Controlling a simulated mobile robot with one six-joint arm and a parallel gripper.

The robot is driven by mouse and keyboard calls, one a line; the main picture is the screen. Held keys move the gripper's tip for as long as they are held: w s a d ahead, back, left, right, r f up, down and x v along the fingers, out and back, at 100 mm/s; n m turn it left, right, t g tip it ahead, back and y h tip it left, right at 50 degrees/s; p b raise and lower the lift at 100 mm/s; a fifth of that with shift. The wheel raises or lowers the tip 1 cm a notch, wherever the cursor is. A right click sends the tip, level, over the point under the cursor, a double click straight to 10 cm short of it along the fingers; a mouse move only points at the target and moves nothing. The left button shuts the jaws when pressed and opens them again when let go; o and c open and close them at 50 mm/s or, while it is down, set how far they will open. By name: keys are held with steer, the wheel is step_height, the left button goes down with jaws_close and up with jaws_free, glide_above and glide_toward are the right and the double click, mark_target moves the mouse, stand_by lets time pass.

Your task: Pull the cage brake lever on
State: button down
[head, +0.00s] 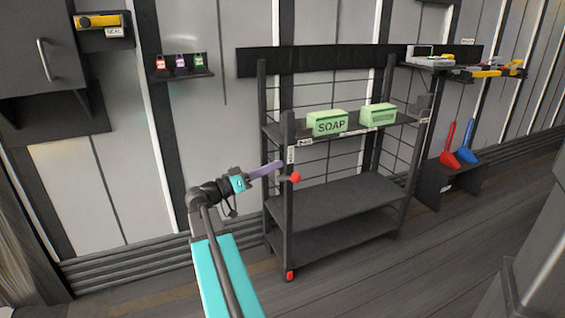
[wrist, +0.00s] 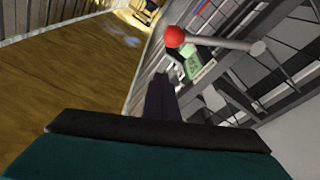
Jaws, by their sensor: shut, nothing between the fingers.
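The cage brake lever has a red ball knob (head: 295,177) on a short grey rod at the front left post of the dark roll cage (head: 287,215). In the wrist view the red knob (wrist: 174,36) is ahead of my fingers, and its grey rod (wrist: 222,43) runs right to a pivot on the post. My gripper (head: 278,166) is shut and empty, with its purple fingers pointing right towards the post. In the wrist view the shut fingers (wrist: 160,88) point up below the knob, with a visible gap between them.
Two green soap boxes (head: 327,122) (head: 378,116) stand on the cage's top shelf. The lower shelves are bare. A red and a blue scoop (head: 467,141) stand on a low stand at right. Small padlocks (head: 180,63) sit on a wall shelf at left. Floor in front is clear.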

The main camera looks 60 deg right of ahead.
steer(key=shift+p+v, duration=0.3)
steer(key=shift+v, duration=1.8)
